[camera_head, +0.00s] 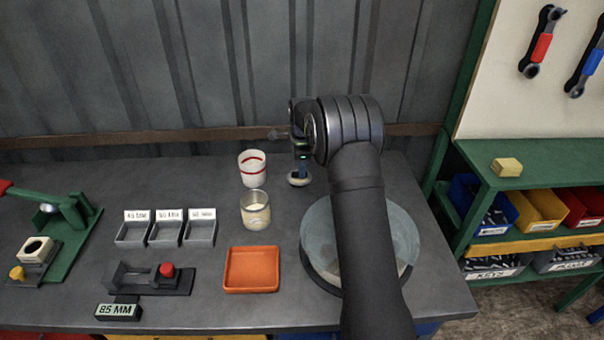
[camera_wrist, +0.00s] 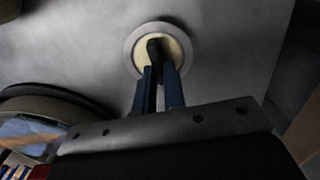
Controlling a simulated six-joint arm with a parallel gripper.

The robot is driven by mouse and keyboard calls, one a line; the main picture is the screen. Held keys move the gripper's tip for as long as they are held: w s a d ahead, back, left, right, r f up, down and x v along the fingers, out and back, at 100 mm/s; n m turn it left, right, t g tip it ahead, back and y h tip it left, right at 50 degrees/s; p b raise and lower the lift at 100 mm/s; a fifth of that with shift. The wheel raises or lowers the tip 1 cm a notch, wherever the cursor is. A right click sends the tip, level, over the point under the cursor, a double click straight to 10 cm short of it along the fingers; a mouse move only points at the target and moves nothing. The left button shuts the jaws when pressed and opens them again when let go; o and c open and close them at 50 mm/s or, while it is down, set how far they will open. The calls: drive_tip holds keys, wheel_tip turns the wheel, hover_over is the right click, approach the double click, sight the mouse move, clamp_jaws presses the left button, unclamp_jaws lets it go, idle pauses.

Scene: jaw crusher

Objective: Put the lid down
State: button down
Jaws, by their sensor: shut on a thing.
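The lid (camera_head: 299,180) is a small pale disc with a cream centre and a dark knob. It shows face-on in the wrist view (camera_wrist: 133,42). My gripper (camera_head: 301,171) points down over it, at the back of the bench and right of the white cup. In the wrist view the two blue fingers of my gripper (camera_wrist: 157,68) are shut on the knob. The lid is over bare grey bench top; I cannot tell whether it touches. A glass jar (camera_head: 255,216) with pale contents stands in front and to the left, its mouth uncovered.
A white cup (camera_head: 252,169) with a red band stands behind the jar. An orange tray (camera_head: 251,270), three small grey bins (camera_head: 165,233) and a green press (camera_head: 72,232) stand further left.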

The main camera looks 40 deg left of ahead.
drive_tip(key=shift+f, duration=0.95)
drive_tip(key=shift+f, duration=0.2)
drive_tip(key=c, duration=1.5)
unclamp_jaws()
drive_tip(key=shift+r, duration=0.1)
wheel_tip(320, 180, up, 12)
drive_tip(key=shift+r, duration=0.1)
